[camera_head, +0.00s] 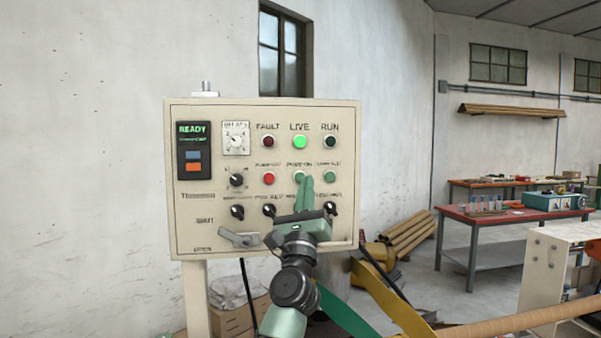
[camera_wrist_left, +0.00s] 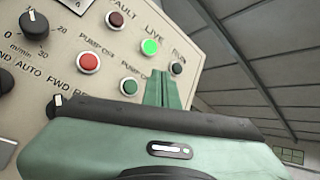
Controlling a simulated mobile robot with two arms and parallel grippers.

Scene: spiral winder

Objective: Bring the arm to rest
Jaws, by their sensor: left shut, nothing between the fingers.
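My left gripper (camera_head: 305,189) is in front of the lower right part of a beige control panel (camera_head: 215,160), with its green fingers shut together and empty. In the left wrist view the shut fingers (camera_wrist_left: 164,90) point up at the panel, just right of the green pump button (camera_wrist_left: 129,86). I cannot tell whether the fingertips touch the panel. The LIVE lamp (camera_head: 300,142) is lit bright green. The FAULT lamp (camera_head: 268,142) and RUN lamp (camera_head: 330,142) look dark. A red button (camera_head: 268,179) is left of the fingers. My right gripper is not in view.
The panel stands on a pale post (camera_head: 197,300). Cardboard tubes (camera_head: 408,234) lie behind it to the right. A long brown tube (camera_head: 520,321) crosses the lower right. A red-topped workbench (camera_head: 478,219) stands farther back. Free room shows left of the panel.

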